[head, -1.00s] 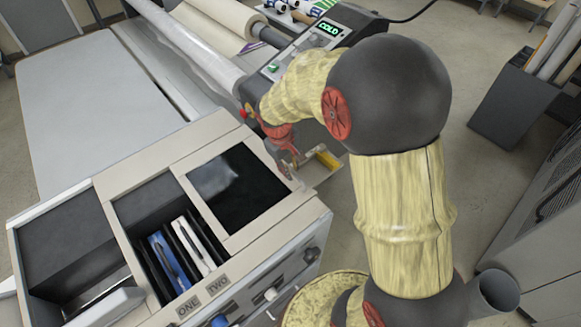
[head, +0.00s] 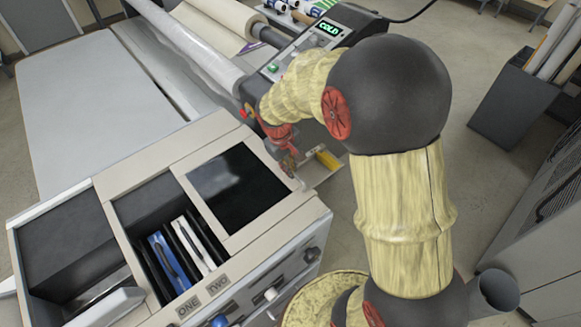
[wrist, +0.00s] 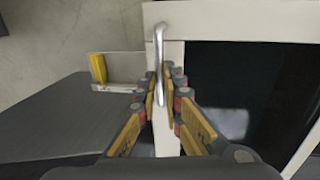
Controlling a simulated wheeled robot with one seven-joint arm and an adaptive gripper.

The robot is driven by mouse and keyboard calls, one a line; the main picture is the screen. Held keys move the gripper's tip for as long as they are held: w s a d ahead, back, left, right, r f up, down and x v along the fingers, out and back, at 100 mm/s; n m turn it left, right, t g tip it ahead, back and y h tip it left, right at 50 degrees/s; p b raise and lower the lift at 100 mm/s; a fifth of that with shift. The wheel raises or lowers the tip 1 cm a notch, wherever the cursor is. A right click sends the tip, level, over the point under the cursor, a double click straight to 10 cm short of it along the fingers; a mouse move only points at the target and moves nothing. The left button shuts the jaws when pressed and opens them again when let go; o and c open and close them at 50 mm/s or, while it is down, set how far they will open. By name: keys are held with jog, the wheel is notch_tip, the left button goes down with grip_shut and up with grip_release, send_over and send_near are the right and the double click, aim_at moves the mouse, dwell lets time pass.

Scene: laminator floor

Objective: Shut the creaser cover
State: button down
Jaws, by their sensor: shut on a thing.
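The creaser cover is a pale frame (head: 208,155) around a dark glossy window (head: 237,187), at the right end of the beige creaser (head: 150,160). It looks about level with the creaser's top; whether it is fully down I cannot tell. In the wrist view its frame (wrist: 240,22) shows with a bent metal handle (wrist: 159,45) at the edge. My gripper (wrist: 161,88) has its fingers on either side of this handle and is shut on it. In the head view my gripper (head: 289,164) is at the cover's far right edge, and the handle is mostly hidden.
Left of the cover, an open bay holds a blue piece (head: 167,258) and a white piece (head: 193,244), above labels ONE and TWO. A small tray with a yellow block (head: 327,159) sits beyond my gripper.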

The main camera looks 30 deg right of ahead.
jog(key=b, duration=0.3)
send_over(235, 218)
jog(key=shift+d, duration=0.1)
jog(key=c, duration=2.1)
grip_release()
jog(key=shift+a, duration=0.25)
jog(key=shift+o, duration=0.9)
jog(key=shift+d, duration=0.1)
jog(key=shift+r, duration=0.1)
notch_tip(235, 218, up, 12)
jog(key=a, duration=0.2)
jog(key=shift+s+a+f, duration=0.2)
jog(key=shift+s, duration=0.05)
